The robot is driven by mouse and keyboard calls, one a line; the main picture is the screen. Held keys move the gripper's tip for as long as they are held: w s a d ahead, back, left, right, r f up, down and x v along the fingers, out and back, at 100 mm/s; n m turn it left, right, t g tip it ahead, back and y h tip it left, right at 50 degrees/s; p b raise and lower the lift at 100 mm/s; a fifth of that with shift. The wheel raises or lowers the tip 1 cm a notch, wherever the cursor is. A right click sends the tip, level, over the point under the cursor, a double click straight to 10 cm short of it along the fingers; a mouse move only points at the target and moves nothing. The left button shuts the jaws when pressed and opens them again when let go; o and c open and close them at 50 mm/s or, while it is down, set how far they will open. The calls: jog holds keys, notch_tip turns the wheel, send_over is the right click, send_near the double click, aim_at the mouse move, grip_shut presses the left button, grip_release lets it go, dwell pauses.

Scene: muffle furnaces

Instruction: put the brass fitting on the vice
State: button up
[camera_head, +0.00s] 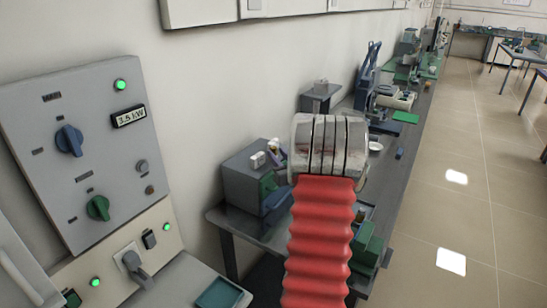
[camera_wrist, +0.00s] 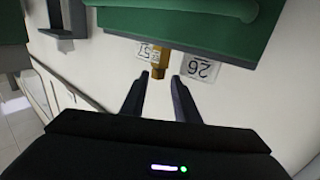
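The brass fitting (camera_wrist: 160,63) shows in the wrist view as a small gold-coloured piece against the edge of a large green body (camera_wrist: 195,22). My gripper (camera_wrist: 157,79) is open, its two dark fingers apart with nothing between them. The fitting is just beyond the fingertips, roughly in line with the gap between them. In the head view my arm's red bellows hides the gripper, and I cannot make out the fitting. A green blocky thing (camera_head: 366,247) stands at the bench's near right; I cannot tell whether it is the vice.
In the head view the long grey bench (camera_head: 225,218) carries several machines along the wall. A furnace control panel (camera_head: 85,150) stands at the left. The tiled floor (camera_head: 455,215) at the right is clear.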

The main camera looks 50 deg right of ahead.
aim_at(275, 150)
jog(key=shift+x, duration=2.6)
jog(key=shift+s+d, duration=0.1)
grip_shut()
